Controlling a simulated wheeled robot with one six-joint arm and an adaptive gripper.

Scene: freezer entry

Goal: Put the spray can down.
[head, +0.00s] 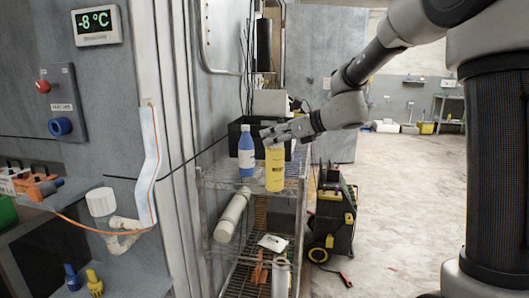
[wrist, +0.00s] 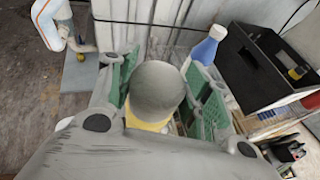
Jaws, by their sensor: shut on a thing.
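The spray can (head: 275,170) is a yellow cylinder, upright, at the front of the wire shelf's top level in the head view. The wrist view looks down on its round grey cap (wrist: 157,88), with a little yellow body below. My gripper (head: 277,134) is shut on the can near its top; in the wrist view its green-padded fingers lie on both sides of the cap. The can's base is at the height of the top shelf, but I cannot tell whether it touches. The wire shelf (head: 222,183) stands beside the freezer wall.
A blue bottle with a white cap (head: 246,152) stands just left of the can. A black crate (wrist: 250,65) is behind. A black-yellow machine (head: 332,222) stands right of the shelf; floor beyond is open.

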